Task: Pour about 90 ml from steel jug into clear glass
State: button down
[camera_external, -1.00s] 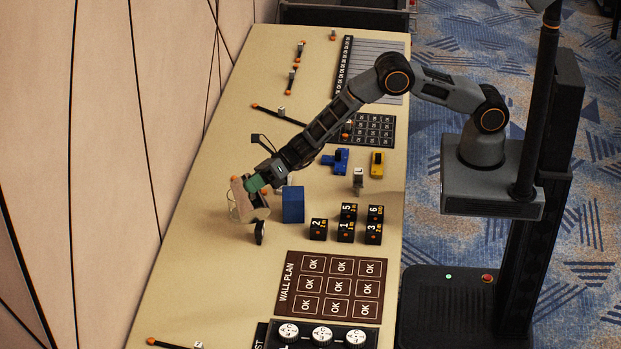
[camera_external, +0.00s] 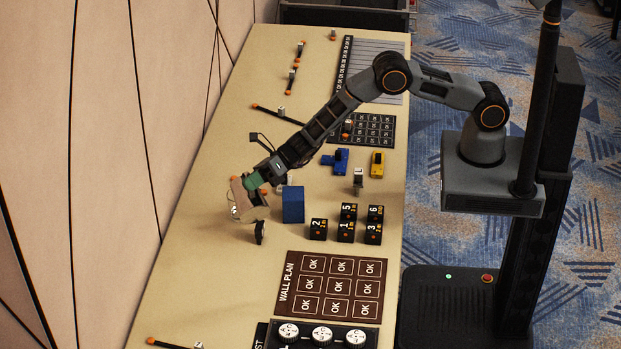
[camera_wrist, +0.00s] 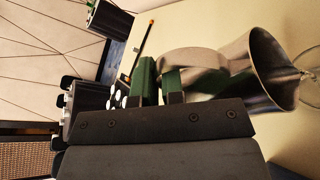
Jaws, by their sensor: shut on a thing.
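The steel jug (camera_external: 256,208) is held by its handle, tilted far over on its side. In the wrist view the jug (camera_wrist: 270,68) has its wide mouth toward the right, close to the clear glass (camera_wrist: 312,74), which is cut off by the picture's edge. In the external view the clear glass (camera_external: 235,212) shows only faintly beside the jug's mouth. My gripper (camera_external: 254,182) has green fingers, and in the wrist view my gripper (camera_wrist: 160,80) is shut on the jug's handle. Whether liquid is flowing, and the level in the glass, cannot be made out.
A blue block (camera_external: 293,205) stands just right of the jug. Several black numbered cubes (camera_external: 346,228) stand farther right. A brown wall plan board (camera_external: 333,287) lies nearer the camera. A small dark round object (camera_external: 260,233) is beside the jug.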

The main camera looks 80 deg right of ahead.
aim_at(257, 203)
jog(key=shift+w+d+r+m, duration=0.25)
jog(key=shift+w+d, duration=0.05)
jog(key=shift+d, duration=0.2)
jog(key=shift+w+d+r+m, duration=0.25)
jog(key=shift+w+d, duration=0.05)
jog(key=shift+d, duration=0.15)
dwell(0.6)
jog(key=shift+d+r+m+y, duration=0.1)
jog(key=shift+r+m+y, duration=0.2)
jog(key=shift+y, duration=0.1)
dwell(0.5)
